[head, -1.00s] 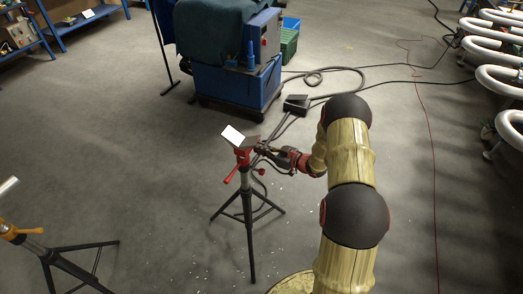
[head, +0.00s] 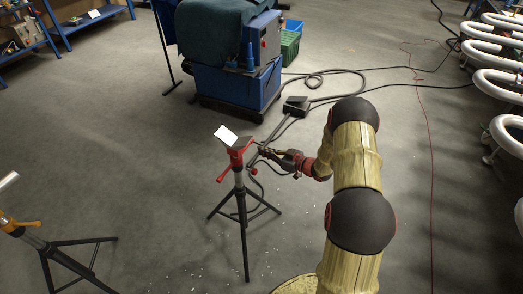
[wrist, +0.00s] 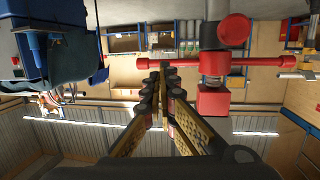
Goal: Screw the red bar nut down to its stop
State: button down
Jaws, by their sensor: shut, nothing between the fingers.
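The red bar nut, a straight red cross bar with thicker ends, shows in the wrist view (wrist: 265,61) and at the red head of a black tripod stand in the head view (head: 224,174). In the wrist view a grey post, a red ball and a red block sit at the bar's middle. My gripper (wrist: 160,77) is shut and empty, its tips near the bar's left end there; I cannot tell whether they touch. In the head view my gripper (head: 263,150) is just right of the stand's head.
A white plate (head: 226,135) tops the stand (head: 244,225). A second tripod with a yellow head (head: 15,224) is at the left. A blue machine (head: 235,85) stands behind, with cables on the floor. White coils (head: 496,72) line the right.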

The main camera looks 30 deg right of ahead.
jog(key=d+p+v, duration=0.1)
jog(key=v, duration=0.7)
jog(key=shift+w+p, duration=0.3)
jog(key=shift+p, duration=0.1)
